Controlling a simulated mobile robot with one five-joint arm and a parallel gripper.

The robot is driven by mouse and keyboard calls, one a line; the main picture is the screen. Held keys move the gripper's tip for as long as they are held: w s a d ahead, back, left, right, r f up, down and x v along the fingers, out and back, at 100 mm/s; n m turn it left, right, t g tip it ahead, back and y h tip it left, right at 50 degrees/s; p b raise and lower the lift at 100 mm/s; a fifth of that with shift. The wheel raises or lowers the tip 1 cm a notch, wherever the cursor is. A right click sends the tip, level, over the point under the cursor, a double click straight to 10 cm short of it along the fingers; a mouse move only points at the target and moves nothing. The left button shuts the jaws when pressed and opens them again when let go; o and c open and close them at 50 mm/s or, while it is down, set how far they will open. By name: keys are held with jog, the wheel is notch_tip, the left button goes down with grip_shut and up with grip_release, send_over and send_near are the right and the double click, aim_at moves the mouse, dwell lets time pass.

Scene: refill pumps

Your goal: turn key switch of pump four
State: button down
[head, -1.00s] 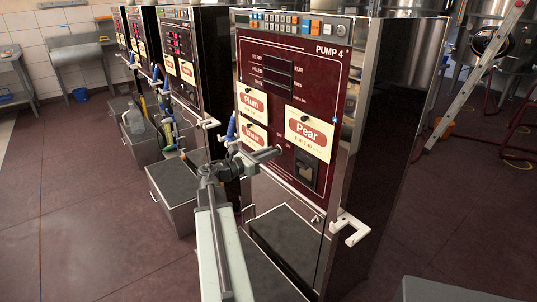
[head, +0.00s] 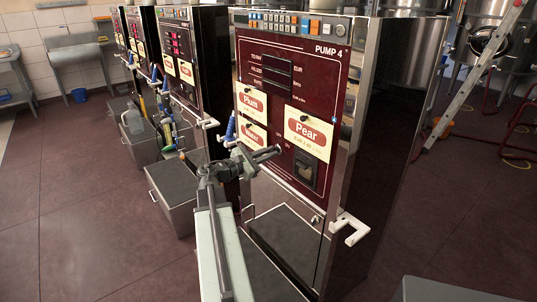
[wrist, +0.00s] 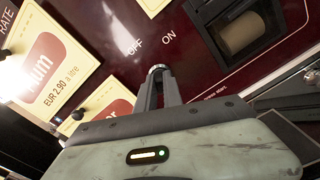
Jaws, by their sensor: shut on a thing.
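Pump four (head: 285,100) is a tall maroon-fronted cabinet with "PUMP 4" lettering at its upper right. In the head view the key switch is hidden behind my gripper.
Plum (head: 252,101), Pear (head: 307,133) and Water cards surround the spot. The dark square unit with a pale roll (wrist: 240,32) sits close to the right. A white bracket (head: 349,229) juts from the cabinet's lower right. Several similar pumps stand at left.

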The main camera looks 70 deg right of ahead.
jog(key=m, duration=0.6)
jog(key=shift+m, duration=0.3)
dwell(0.4)
jog(key=c, duration=1.5)
grip_release()
jog(key=v, duration=0.8)
jog(key=shift+f, duration=0.15)
